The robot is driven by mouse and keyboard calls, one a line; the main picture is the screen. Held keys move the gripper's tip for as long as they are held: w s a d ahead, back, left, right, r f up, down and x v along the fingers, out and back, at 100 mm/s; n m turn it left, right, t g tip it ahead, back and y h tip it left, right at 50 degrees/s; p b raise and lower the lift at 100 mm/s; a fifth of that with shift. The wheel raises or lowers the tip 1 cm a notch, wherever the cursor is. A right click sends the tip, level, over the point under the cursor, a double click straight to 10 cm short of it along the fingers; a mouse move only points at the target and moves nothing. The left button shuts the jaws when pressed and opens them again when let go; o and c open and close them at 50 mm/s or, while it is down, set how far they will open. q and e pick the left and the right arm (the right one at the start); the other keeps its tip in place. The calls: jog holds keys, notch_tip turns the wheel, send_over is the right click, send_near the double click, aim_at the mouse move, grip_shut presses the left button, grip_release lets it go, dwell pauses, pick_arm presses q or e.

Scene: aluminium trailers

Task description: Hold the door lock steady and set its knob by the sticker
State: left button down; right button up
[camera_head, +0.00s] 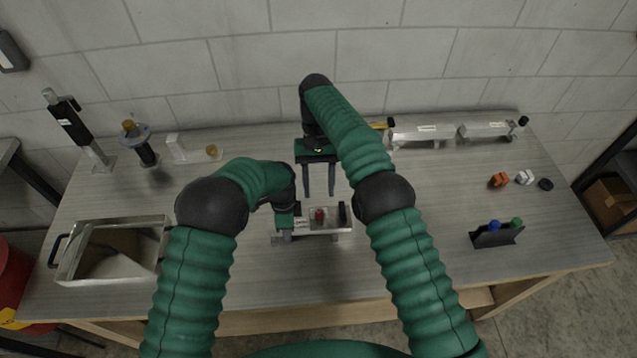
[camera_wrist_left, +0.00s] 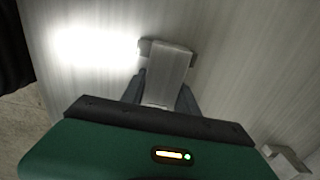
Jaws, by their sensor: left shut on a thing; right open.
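The door lock (camera_head: 328,228) is a small metal assembly on the middle of the table, with a red knob (camera_head: 320,214) and an upright black part at its right end. A small pale patch shows near its left end; I cannot tell if it is the sticker. My left gripper (camera_head: 284,234) is shut on the lock's left end. In the left wrist view its fingers (camera_wrist_left: 166,92) clasp a grey metal piece (camera_wrist_left: 172,66). My right gripper (camera_head: 319,192) is open and empty, fingers pointing down, behind and above the knob, apart from it.
A metal tray (camera_head: 68,262) stands at the left. Fixtures (camera_head: 146,152) stand at the back left, and metal rails (camera_head: 422,132) at the back right. A dark holder (camera_head: 497,237) with blue and green knobs and small loose parts (camera_head: 499,180) lie right. The table around the lock is clear.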

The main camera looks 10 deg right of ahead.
pick_arm(q)
jog(key=c, duration=0.8)
grip_release()
jog(key=shift+c, duration=0.2)
notch_tip(320, 180, up, 12)
jog(key=shift+f, duration=0.15)
jog(key=shift+a+r, duration=0.2)
jog(key=shift+r, duration=0.05)
jog(key=s+a+r+n+t, duration=0.1)
jog(key=s+a+r+n, duration=0.1)
jog(key=s+a+n, duration=0.5)
jog(key=s+a+r+n+t, duration=0.1)
jog(key=s+a+r+n, duration=0.1)
jog(key=s+a+n, duration=0.6)
jog(key=s+n, duration=0.3)
jog(key=s, duration=0.1)
jog(key=shift+s+a+t, duration=0.2)
jog(key=shift+s+t, duration=0.1)
jog(key=shift+s, duration=0.05)
pick_arm(e)
jog(key=s+d+t, duration=0.3)
jog(key=s+d, duration=0.4)
jog(key=s, duration=0.3)
jog(key=s+d+t, duration=0.4)
jog(key=s+d, duration=0.3)
jog(key=s, duration=0.4)
jog(key=shift+s+d+f, duration=0.15)
jog(key=shift+s+f, duration=0.1)
jog(key=shift+f, duration=0.05)
